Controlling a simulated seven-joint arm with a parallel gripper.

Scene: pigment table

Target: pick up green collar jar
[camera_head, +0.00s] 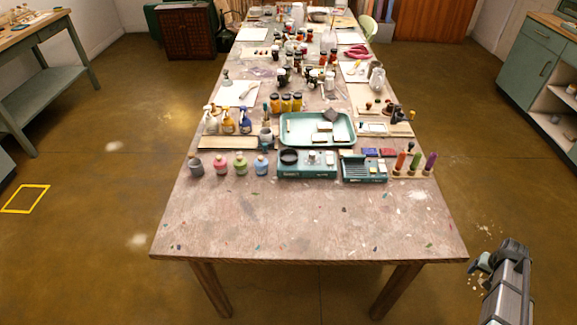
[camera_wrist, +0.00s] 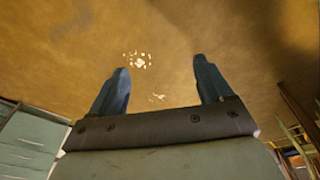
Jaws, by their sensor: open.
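A small jar with green on it (camera_head: 240,166) stands upright in a short row on the near left part of the long table (camera_head: 310,220). A pink jar (camera_head: 221,166) is on its left and a blue jar (camera_head: 262,167) on its right. Its collar is too small to make out clearly. My gripper (camera_wrist: 160,68) is open and empty, its two blue fingers apart above bare floor in the wrist view. In the head view my gripper (camera_head: 480,264) is beyond the table's right front corner, far from the jars.
A dark grey jar (camera_head: 196,167) ends the row at the left. A teal device (camera_head: 306,171) stands right of the blue jar, with a teal tray (camera_head: 318,143) behind. Spray bottles (camera_head: 228,125) stand behind the jars. The table's front part is clear.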

